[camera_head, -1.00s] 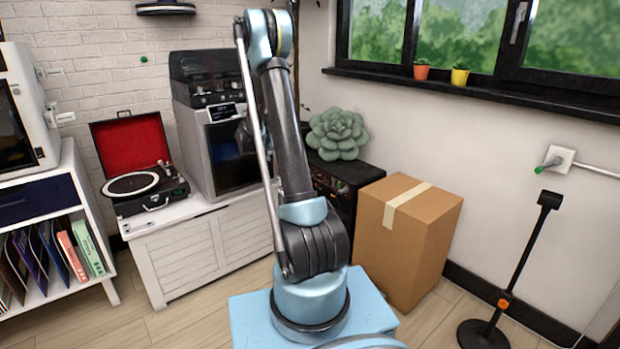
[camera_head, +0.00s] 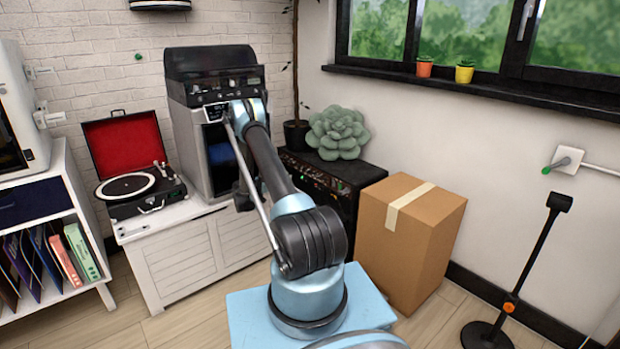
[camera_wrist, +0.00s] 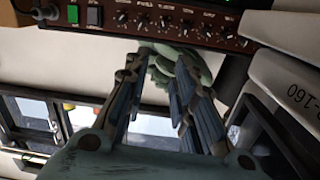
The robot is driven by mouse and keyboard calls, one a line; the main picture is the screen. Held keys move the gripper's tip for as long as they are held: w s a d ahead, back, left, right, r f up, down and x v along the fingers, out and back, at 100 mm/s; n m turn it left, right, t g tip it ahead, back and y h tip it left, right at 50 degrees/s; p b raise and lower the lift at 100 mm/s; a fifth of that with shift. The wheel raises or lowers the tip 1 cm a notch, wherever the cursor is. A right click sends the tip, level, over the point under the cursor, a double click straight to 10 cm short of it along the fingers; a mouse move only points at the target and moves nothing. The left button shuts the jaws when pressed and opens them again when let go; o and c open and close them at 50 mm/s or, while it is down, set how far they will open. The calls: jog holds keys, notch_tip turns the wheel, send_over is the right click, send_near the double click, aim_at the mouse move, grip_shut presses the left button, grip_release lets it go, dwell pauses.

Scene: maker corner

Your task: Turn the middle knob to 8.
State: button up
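A dark red-brown control panel (camera_wrist: 150,32) crosses the top of the wrist view, with a row of several small knobs (camera_wrist: 165,20). Their pointers and scale numbers are too small to read, and I cannot tell which is the middle knob. In the head view the black amplifier-like box (camera_head: 345,172) stands against the wall, with a small green light on its front. My gripper (camera_wrist: 162,60) has its two fingers spread apart, with nothing between them. The fingertips lie below the knob row in the wrist picture; no contact shows.
A cardboard box (camera_head: 425,240) stands right of the black box. A tall grey machine (camera_head: 190,135) and a turntable (camera_head: 135,185) sit on a white cabinet (camera_head: 185,262) at left. A large green succulent (camera_head: 338,133) rests above the black box. A black stand (camera_head: 525,270) is at right.

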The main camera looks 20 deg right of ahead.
notch_tip(320, 180, down, 3)
send_near(313, 174)
jog(key=shift+m+h, duration=0.3)
jog(key=x, duration=0.8)
jog(key=shift+w+d+f, duration=0.1)
jog(key=shift+w+f, duration=0.1)
jog(key=shift+f, duration=0.1)
jog(key=shift+c, duration=0.3)
grip_shut()
